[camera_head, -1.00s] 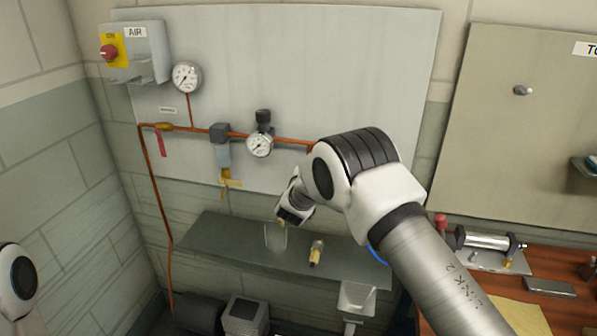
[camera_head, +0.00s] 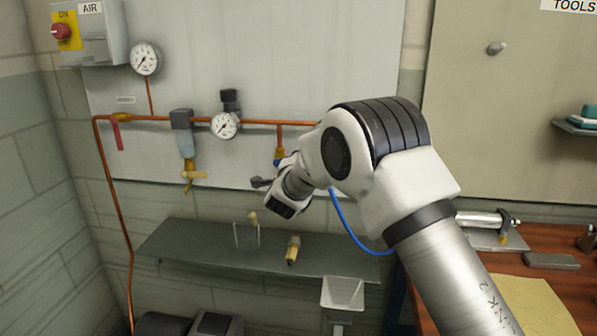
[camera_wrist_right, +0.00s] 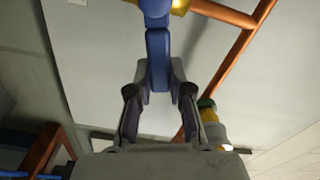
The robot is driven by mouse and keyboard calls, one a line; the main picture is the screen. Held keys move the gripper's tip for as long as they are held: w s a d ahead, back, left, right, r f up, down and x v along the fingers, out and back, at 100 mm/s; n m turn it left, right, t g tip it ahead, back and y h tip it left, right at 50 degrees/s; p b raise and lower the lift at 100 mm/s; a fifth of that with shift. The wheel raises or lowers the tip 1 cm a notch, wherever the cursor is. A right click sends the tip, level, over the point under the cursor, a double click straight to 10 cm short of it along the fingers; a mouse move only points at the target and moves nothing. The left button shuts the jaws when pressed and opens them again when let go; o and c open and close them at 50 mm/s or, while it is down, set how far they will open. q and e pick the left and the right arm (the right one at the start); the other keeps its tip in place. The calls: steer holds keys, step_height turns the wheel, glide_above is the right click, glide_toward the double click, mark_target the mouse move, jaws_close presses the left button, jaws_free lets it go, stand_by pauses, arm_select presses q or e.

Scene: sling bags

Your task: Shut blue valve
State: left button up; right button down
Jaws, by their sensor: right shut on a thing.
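The blue valve (camera_head: 279,154) hangs on a short copper branch below the main pipe, left of my right arm's wrist in the head view, which hides part of it. In the right wrist view its blue handle (camera_wrist_right: 158,55) runs down from the blue hub at the top edge, with brass beside the hub. My right gripper (camera_wrist_right: 158,82) has a finger on each side of the handle's lower end and is shut on it. The handle's angle to its own pipe is hard to tell. My left gripper is out of view.
A red-handled valve (camera_head: 117,132), a filter (camera_head: 185,145) and gauges (camera_head: 224,125) sit along the copper pipe (camera_head: 155,118). Below is a dark shelf (camera_head: 190,245) with a brass fitting (camera_head: 293,248). A workbench (camera_head: 555,285) stands at the right.

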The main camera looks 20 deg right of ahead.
steer(key=f+m+b, duration=0.1)
steer(key=m+b, duration=0.1)
steer(key=b, duration=0.2)
steer(key=shift+d+f+m, duration=0.1)
steer(key=shift+m, duration=0.3)
steer(key=shift+m+b, duration=0.4)
steer(key=shift+b, duration=0.1)
